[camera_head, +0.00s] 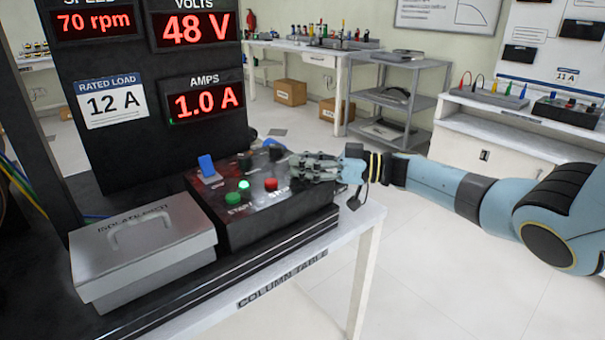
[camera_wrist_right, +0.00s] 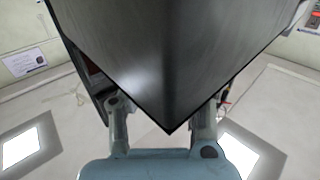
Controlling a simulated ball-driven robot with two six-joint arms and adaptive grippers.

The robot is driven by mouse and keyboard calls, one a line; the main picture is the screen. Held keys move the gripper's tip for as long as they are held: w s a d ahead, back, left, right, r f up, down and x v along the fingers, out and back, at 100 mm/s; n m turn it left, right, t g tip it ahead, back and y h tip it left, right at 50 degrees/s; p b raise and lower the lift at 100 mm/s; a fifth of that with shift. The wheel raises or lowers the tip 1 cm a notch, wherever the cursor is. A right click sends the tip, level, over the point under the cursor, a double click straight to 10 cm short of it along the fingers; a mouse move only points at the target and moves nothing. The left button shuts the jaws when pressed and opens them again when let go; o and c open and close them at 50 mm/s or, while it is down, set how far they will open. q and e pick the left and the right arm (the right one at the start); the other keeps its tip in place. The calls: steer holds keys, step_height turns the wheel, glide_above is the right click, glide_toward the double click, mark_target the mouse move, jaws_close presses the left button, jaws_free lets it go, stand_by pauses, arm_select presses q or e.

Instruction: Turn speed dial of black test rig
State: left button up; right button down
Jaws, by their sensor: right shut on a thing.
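The black test rig has a control box (camera_head: 262,222) on the table, with a tall display panel (camera_head: 112,155) behind it. The displays read 70 rpm, 48 V and 1.0 A. My right gripper (camera_head: 296,166) reaches in from the right and is shut at the right end of the box top. Its fingers cover what they hold, which from its place seems to be the speed dial; the dial's markings are hidden. In the right wrist view a large dark corner (camera_wrist_right: 165,60) fills the space before the fingers (camera_wrist_right: 163,115). My left gripper is not in view.
A green button (camera_head: 234,199), a lit green lamp (camera_head: 243,184), a red button (camera_head: 271,184) and a blue switch (camera_head: 206,166) sit near the gripper. A grey lidded box (camera_head: 142,245) stands left of the control box. Floor at right is clear.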

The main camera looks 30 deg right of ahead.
steer(key=shift+d+f+n+g+y+b, duration=0.1)
steer(key=shift+n+g+y+b, duration=0.3)
steer(key=shift+g+b, duration=0.1)
steer(key=c, duration=1)
jaws_free()
steer(key=shift+s+d, duration=0.1)
steer(key=shift+d, duration=0.05)
steer(key=shift+o, duration=0.3)
steer(key=v, duration=1.1)
steer(key=shift+s+d, duration=0.25)
steer(key=shift+d, duration=0.05)
steer(key=shift+d, duration=0.1)
